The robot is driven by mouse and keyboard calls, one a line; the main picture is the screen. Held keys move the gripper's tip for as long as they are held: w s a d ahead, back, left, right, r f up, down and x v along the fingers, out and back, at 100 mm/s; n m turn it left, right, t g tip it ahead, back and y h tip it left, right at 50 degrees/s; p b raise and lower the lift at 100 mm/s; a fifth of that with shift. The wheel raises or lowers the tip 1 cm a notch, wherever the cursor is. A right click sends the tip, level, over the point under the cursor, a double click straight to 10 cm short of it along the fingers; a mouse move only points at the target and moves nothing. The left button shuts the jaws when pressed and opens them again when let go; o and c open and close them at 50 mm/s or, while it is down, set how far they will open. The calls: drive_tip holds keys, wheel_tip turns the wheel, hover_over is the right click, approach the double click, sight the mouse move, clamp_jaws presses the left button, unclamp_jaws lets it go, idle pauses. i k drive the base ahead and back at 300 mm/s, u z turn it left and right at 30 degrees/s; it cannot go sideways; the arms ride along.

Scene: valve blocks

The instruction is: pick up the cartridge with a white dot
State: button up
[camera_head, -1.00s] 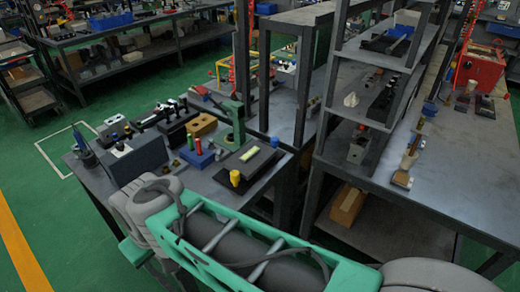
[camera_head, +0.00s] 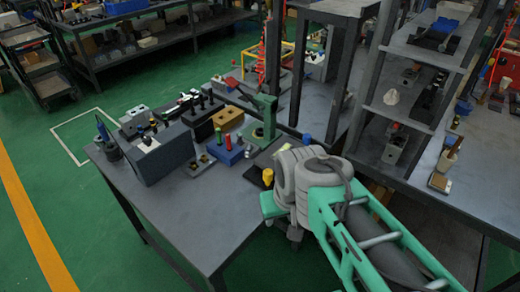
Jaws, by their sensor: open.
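Small upright cylinders that look like cartridges stand at a blue block (camera_head: 227,154) on the near table: a red one (camera_head: 228,142), a green one (camera_head: 239,139) and a blue one (camera_head: 249,151). A yellow one (camera_head: 267,177) stands to the right, by a dark plate partly covered by my arm. A white dot cannot be made out on any of them at this size. My arm reaches in from the lower right, and its grey joint sits over the table's right side. My gripper's fingers do not show.
The near table (camera_head: 190,225) has a clear front. A grey box (camera_head: 160,157), a black pegged block (camera_head: 204,122), a tan block with holes (camera_head: 229,119) and a green stand (camera_head: 265,118) crowd its back. Shelving (camera_head: 400,115) rises at the right.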

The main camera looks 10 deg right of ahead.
sight(249, 148)
drive_tip(key=u, duration=4.4)
drive_tip(key=k, duration=1.25)
drive_tip(key=z, duration=1.25)
drive_tip(key=i, duration=0.5)
drive_tip(key=u, duration=0.05)
